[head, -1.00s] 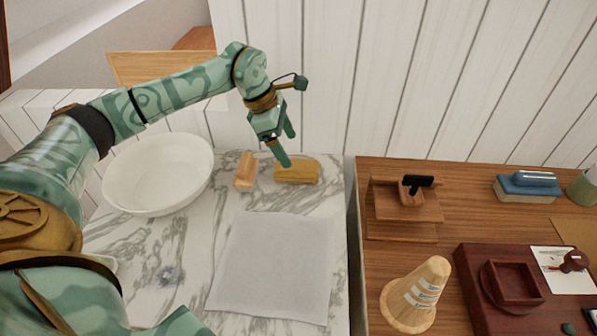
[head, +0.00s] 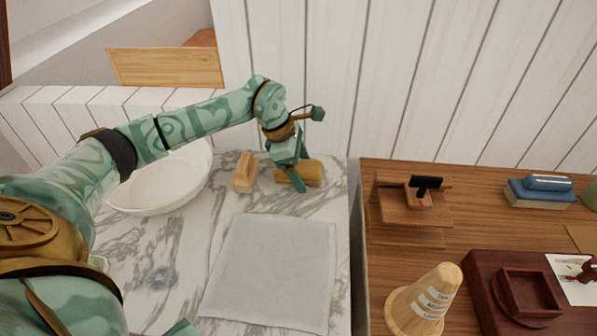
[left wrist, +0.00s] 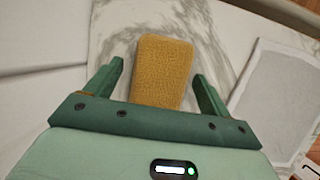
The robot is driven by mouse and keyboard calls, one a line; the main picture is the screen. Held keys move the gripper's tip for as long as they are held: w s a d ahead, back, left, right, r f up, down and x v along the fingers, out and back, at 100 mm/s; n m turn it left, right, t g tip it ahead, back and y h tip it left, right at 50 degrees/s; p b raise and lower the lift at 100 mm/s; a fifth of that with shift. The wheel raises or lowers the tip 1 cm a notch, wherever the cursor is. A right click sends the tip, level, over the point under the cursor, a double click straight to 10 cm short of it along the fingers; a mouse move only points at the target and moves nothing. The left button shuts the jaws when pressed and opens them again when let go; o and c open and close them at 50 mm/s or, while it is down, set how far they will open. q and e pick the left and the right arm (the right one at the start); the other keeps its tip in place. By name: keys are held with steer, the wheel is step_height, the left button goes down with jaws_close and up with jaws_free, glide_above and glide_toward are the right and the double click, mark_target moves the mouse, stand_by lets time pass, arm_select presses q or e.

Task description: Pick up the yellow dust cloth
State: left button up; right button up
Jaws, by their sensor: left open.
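The yellow dust cloth (head: 312,172) lies folded as a small block on the marble counter, near the wall. It also shows in the left wrist view (left wrist: 162,68), lying between and ahead of the two fingers. My left gripper (head: 299,182) is open over the cloth in the head view and partly covers it. In the left wrist view the open fingers (left wrist: 158,78) stand on either side of the cloth's near part, with a gap at each side. Whether they are down at the cloth's height I cannot tell. My right gripper is not in view.
A wooden block-like brush (head: 245,172) stands just left of the cloth. A white bowl (head: 165,190) is farther left, partly behind my arm. A grey sheet (head: 270,270) lies in front. A wooden desk (head: 400,240) with several objects is to the right.

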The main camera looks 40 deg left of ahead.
arm_select(q)
steer(key=shift+f, duration=0.3)
steer(key=c, duration=1.2)
steer(key=shift+o, duration=0.2)
steer(key=shift+r, duration=0.15)
